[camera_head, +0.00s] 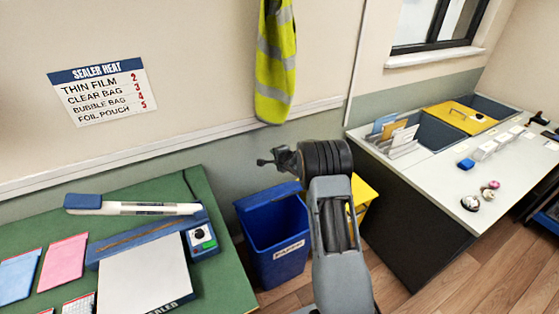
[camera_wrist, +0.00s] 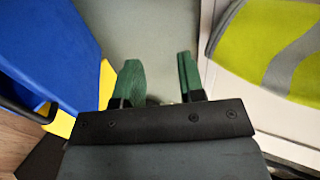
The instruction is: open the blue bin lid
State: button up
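The blue bin (camera_head: 278,244) stands on the floor against the wall, with a white label on its front. Its dark blue interior shows. Its blue lid (camera_head: 266,194) appears raised at the back, tilted up toward the wall. In the wrist view a large blue surface, apparently the lid (camera_wrist: 45,45), fills the upper left. My gripper (camera_wrist: 157,75) has its two green fingers apart with nothing between them, to the right of the blue surface and not touching it. In the head view my gripper's end (camera_head: 268,162) is small, above the bin.
A yellow bin (camera_head: 365,190) stands right of the blue one, partly behind my arm. A green bench (camera_head: 215,285) with a sealer (camera_head: 203,243) is at left. A hi-vis vest (camera_head: 275,65) hangs above. A white-topped counter (camera_head: 440,185) is at right. Wood floor shows in front.

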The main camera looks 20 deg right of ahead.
jog(key=shift+v, duration=1.6)
